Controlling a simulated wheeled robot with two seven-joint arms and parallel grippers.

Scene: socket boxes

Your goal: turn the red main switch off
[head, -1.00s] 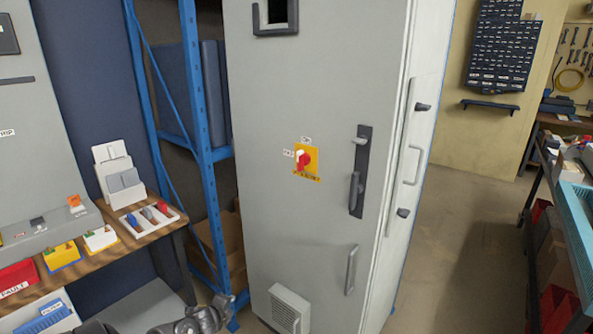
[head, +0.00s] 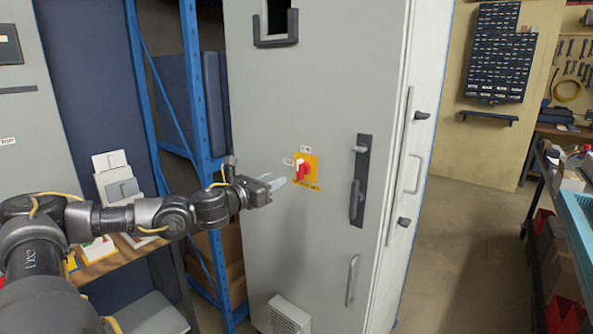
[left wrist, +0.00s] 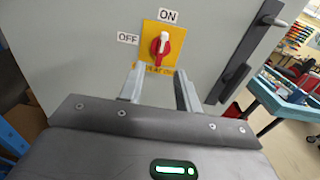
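The red main switch (head: 304,172) is a rotary knob on a yellow plate on the grey cabinet door. In the left wrist view the red knob (left wrist: 161,47) has its white pointer upright, toward the ON label (left wrist: 168,16). The OFF label (left wrist: 128,38) is left of the plate. My left gripper (head: 286,181) is just left of the switch in the head view. In the left wrist view its two fingers (left wrist: 160,82) are spread with nothing between them, and the knob shows beyond the tips. I cannot see contact. My right gripper is not in view.
A dark door handle (head: 358,185) is right of the switch. A lower bar handle (head: 352,280) and a vent box (head: 288,314) are on the same door. Blue shelving (head: 200,110) stands left of the cabinet. Open floor (head: 450,250) is to the right.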

